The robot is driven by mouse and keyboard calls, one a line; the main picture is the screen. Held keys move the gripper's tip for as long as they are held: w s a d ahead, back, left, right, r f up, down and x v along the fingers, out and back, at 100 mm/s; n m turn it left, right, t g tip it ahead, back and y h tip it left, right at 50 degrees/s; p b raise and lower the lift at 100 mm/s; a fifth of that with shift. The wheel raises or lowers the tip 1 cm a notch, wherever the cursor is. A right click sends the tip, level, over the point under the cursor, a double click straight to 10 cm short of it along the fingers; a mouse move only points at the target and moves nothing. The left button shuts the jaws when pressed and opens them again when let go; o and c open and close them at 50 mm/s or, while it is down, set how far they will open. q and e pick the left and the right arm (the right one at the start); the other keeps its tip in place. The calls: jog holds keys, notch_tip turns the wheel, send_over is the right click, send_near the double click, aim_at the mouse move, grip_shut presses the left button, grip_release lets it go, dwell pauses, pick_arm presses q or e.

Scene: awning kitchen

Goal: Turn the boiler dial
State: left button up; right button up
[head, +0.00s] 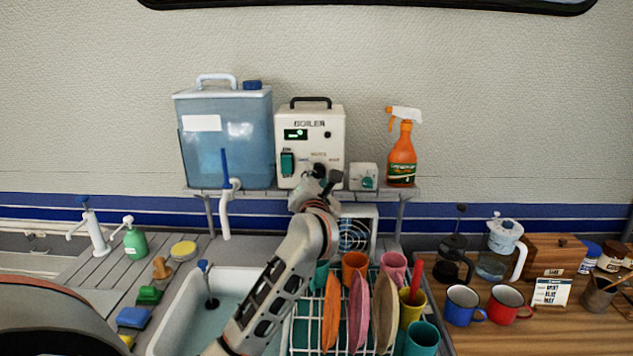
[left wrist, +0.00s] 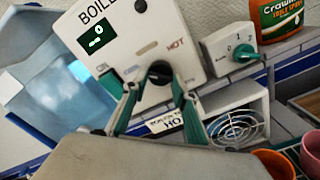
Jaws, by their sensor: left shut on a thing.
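The boiler (head: 309,142) is a white box on the wall shelf, with a lit green display and a green switch. Its dark dial (head: 319,169) is low on the front, mostly hidden by my gripper in the head view. In the left wrist view the dial (left wrist: 160,70) shows between the fingertips, near the word HOT. My left gripper (left wrist: 157,82) is shut on the dial, with green-edged fingers on either side. It also shows in the head view (head: 318,180). My right gripper is not in view.
A blue water tank (head: 225,140) stands left of the boiler. A small box with a green knob (head: 363,177) and an orange spray bottle (head: 402,150) stand right. Below are a sink (head: 180,325) and a dish rack (head: 305,335) with cups and plates.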

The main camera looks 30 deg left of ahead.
pick_arm(q)
jog(key=shift+d+f+n+b, duration=0.1)
jog(key=shift+n+b, duration=0.35)
jog(key=shift+n, duration=0.65)
jog(key=o, duration=1.1)
jog(key=shift+s, duration=0.1)
jog(key=v, duration=1.2)
